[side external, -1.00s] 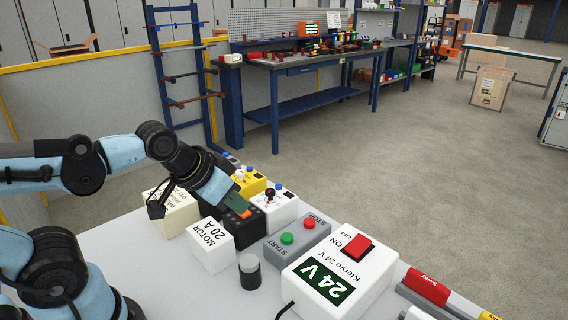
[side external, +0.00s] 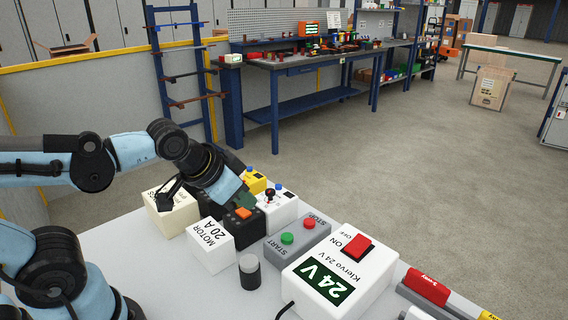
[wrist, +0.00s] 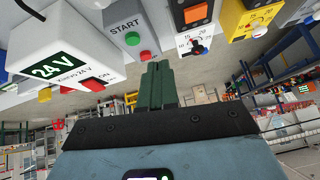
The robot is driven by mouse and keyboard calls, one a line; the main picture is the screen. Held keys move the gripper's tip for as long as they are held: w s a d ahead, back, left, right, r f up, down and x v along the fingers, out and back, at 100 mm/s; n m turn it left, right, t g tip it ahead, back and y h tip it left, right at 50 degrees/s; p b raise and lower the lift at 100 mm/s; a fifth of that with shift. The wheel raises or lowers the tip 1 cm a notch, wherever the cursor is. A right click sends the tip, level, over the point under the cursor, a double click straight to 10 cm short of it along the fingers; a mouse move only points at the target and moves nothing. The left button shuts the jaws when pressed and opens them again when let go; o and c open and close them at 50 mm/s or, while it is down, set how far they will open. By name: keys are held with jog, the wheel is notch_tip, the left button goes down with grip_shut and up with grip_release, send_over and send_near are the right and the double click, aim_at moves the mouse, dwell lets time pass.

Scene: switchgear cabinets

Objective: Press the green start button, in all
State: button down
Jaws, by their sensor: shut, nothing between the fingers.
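The green start button (side external: 287,238) sits on a grey box (side external: 297,252) marked START and STOP, with a red stop button (side external: 309,223) beside it. In the wrist view the green button (wrist: 132,38) is up and left of the fingers, and the red button (wrist: 145,55) lies close to their tips. My gripper (side external: 243,203) is above the black box with an orange button, left of and apart from the start box. Its green fingers (wrist: 157,66) are together with nothing between them.
A white 24V supply (side external: 340,270) with a red switch stands right of the start box.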

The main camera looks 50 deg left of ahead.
aim_at(285, 239)
jog(key=w+d+r+m+t, duration=0.1)
jog(key=w+d+r+m, duration=0.1)
jog(key=w+d+m, duration=0.2)
jog(key=shift+w+d+m+t+y, duration=0.4)
jog(key=shift+w+m, duration=0.65)
jog(key=shift+m, duration=0.15)
jog(key=shift+f, duration=0.1)
jog(key=shift+f, duration=4.35)
jog(key=shift+f, duration=0.15)
jog(key=shift+f, duration=0.3)
jog(key=shift+f, duration=0.45)
jog(key=shift+r, duration=0.9)
